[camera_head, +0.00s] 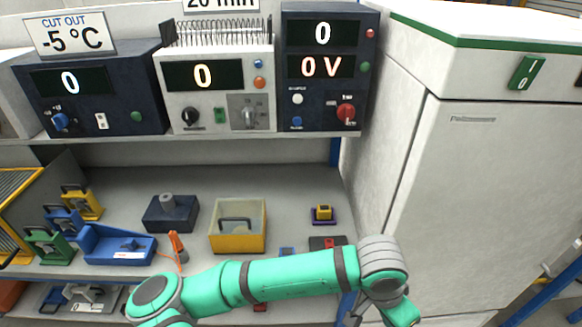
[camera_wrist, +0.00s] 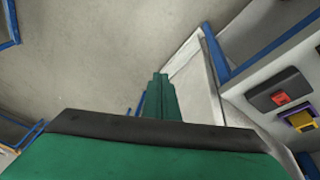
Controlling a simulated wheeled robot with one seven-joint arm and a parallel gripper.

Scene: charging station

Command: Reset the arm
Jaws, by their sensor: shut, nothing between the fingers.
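My green arm (camera_head: 290,273) stretches across the bottom of the head view, in front of the lower shelf, and bends downward at the grey joint on the right. In the wrist view, my gripper (camera_wrist: 160,78) shows as narrow green fingers close together. It is shut and empty, over the grey floor beside the white cabinet. It touches nothing that I can see. In the head view, the arm's end runs out at the bottom edge, so the fingers cannot be made out clearly there.
A shelf (camera_head: 300,185) holds a yellow box (camera_head: 238,229), a blue tray (camera_head: 115,246), a dark block (camera_head: 171,214) and a small yellow device (camera_head: 323,214). Instruments with displays (camera_head: 204,75) stand above. A large white cabinet (camera_head: 470,190) bounds the right side.

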